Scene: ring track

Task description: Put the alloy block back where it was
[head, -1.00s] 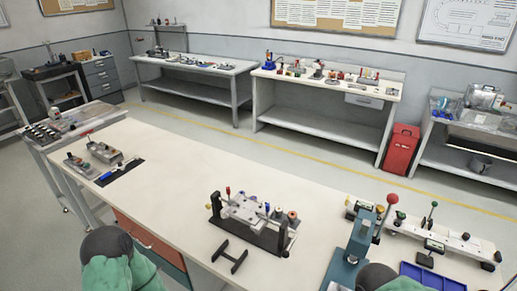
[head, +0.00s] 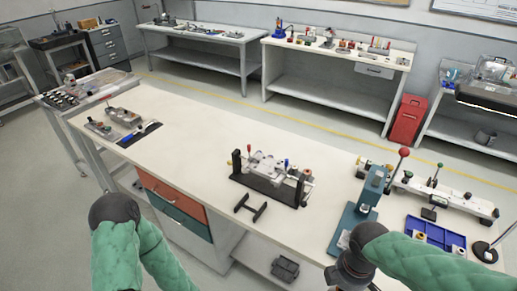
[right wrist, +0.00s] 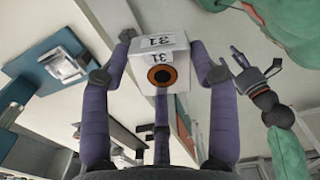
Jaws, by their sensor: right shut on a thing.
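The held block (right wrist: 174,55) is pale grey, with labels reading 31 and an orange ring around a dark hole on the face toward the camera. My right gripper (right wrist: 158,77) is shut on it, with purple fingers on both sides in the right wrist view.
A teal press (head: 364,210) with a red knob stands near the right front table edge. A black fixture (head: 268,185) stands mid-table, with a black H-shaped piece (head: 251,208) before it. A blue tray (head: 436,233) and a long rail (head: 450,198) lie right. The left-centre tabletop (head: 190,130) is clear.

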